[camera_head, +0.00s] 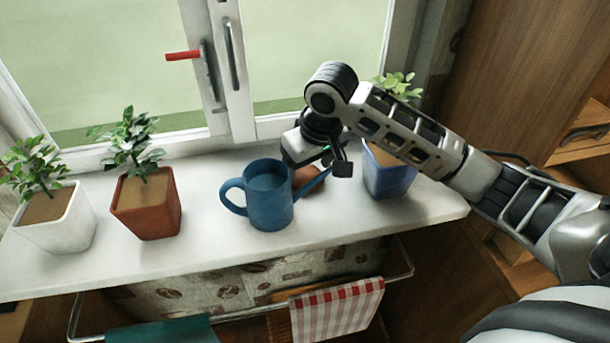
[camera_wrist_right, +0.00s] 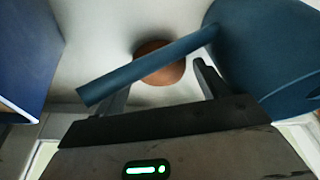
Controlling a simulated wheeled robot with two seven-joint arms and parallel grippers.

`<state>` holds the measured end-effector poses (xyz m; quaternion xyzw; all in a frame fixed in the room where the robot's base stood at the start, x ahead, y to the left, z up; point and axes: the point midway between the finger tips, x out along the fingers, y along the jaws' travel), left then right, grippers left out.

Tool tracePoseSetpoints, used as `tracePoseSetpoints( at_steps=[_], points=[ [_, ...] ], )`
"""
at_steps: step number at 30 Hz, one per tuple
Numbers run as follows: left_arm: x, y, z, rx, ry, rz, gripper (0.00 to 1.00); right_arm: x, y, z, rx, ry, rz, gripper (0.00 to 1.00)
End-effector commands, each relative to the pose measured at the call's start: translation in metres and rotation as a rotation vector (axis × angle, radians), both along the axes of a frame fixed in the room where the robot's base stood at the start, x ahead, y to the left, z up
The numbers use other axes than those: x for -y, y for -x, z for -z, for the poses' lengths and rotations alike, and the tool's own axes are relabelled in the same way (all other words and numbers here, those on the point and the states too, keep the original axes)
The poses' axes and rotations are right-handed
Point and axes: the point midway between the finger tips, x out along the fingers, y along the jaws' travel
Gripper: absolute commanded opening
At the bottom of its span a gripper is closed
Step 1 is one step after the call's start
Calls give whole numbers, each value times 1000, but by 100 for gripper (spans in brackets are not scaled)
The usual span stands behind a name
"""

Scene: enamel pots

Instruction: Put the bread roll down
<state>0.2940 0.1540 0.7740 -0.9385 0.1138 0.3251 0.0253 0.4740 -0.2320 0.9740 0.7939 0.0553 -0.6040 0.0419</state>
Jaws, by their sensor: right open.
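The bread roll (camera_head: 308,178) is brown and round and sits on the white windowsill, partly hidden behind the spout of the blue watering can (camera_head: 269,197). In the right wrist view the roll (camera_wrist_right: 160,68) rests on the sill with a dark shadow beside it. The watering can's spout (camera_wrist_right: 135,72) crosses in front of it. My right gripper (camera_head: 335,160) is above the sill beside the can. Its fingers are apart with nothing seen held between them, and the roll appears beyond the fingertips. My left gripper is not in view.
A blue pot (camera_head: 388,177) with a plant stands close to the right of my right gripper. A brown-red pot (camera_head: 147,207) and a white pot (camera_head: 60,222) stand to the left. A towel rail (camera_head: 250,314) runs below the sill's front edge. The window is behind.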

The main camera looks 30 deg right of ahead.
Motion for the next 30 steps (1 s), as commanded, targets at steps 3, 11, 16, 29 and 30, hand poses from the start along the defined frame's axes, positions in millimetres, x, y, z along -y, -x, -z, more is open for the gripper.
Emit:
tracePoseSetpoints(
  at_steps=[3,11,16,29,30],
  points=[
    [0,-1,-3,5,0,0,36,0,-4,15,-2,0,1,73],
    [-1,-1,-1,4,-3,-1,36,-1,-6,21,1,0,-1,73],
    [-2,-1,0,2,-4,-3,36,-1,-6,21,1,0,-1,40],
    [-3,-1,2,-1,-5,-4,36,-1,-7,6,6,-1,0,36],
    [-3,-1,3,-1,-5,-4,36,-1,-7,-1,7,0,0,36]
  ],
)
